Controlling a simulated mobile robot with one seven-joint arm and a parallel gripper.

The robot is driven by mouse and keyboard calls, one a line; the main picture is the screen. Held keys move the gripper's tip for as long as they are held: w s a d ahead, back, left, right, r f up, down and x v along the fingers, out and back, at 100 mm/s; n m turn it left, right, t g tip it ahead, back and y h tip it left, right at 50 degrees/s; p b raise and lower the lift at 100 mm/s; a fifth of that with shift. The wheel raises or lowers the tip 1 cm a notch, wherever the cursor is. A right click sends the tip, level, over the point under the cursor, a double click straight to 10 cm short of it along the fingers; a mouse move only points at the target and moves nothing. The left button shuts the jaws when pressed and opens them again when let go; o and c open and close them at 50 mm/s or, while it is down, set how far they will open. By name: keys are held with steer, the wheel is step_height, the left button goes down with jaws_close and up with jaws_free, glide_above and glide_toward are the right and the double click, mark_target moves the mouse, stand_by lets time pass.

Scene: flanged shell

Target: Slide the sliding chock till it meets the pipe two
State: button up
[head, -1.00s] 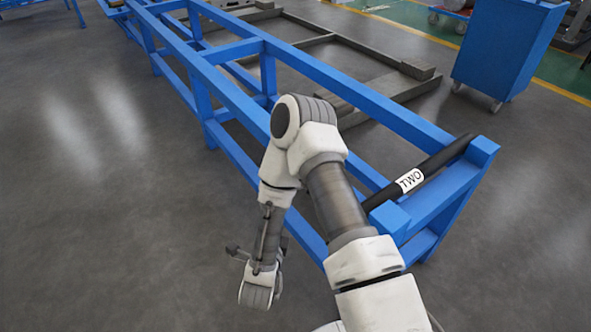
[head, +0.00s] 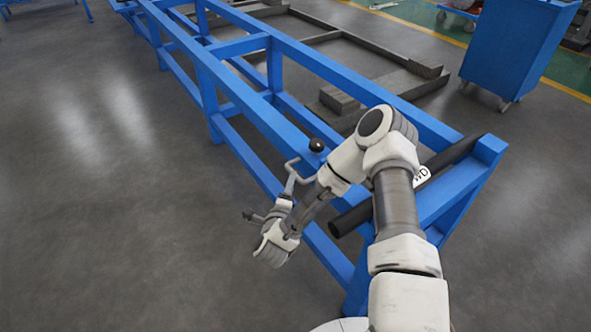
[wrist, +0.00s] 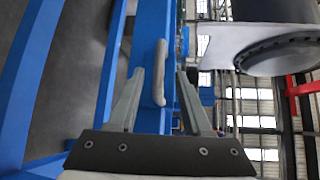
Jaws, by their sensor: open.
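Pipe two (head: 458,152) is a dark pipe lying slanted across the end of the blue rack. My arm hides its middle and part of its white label. A thin grey bent handle (head: 296,172) stands at the near rail, left of the pipe; a black ball knob (head: 317,145) shows just behind it. I take the handle to be on the sliding chock, whose body I cannot make out. My gripper (wrist: 160,72) is open in the wrist view, with the grey handle (wrist: 158,85) showing between its fingers. Whether they surround it in depth is unclear.
The long blue rack (head: 235,95) runs to the far left, with open bays between its rails. A blue cabinet on wheels (head: 515,50) stands at the back right. Grey steel beams (head: 385,90) lie behind the rack. The floor at left is clear.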

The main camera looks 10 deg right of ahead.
mark_target(312, 159)
steer(key=b+x, duration=0.1)
steer(key=x, duration=0.7)
steer(key=shift+w+b, duration=0.2)
steer(key=shift+b, duration=0.15)
steer(key=c, duration=0.7)
steer(key=shift+s+f, duration=0.1)
jaws_close()
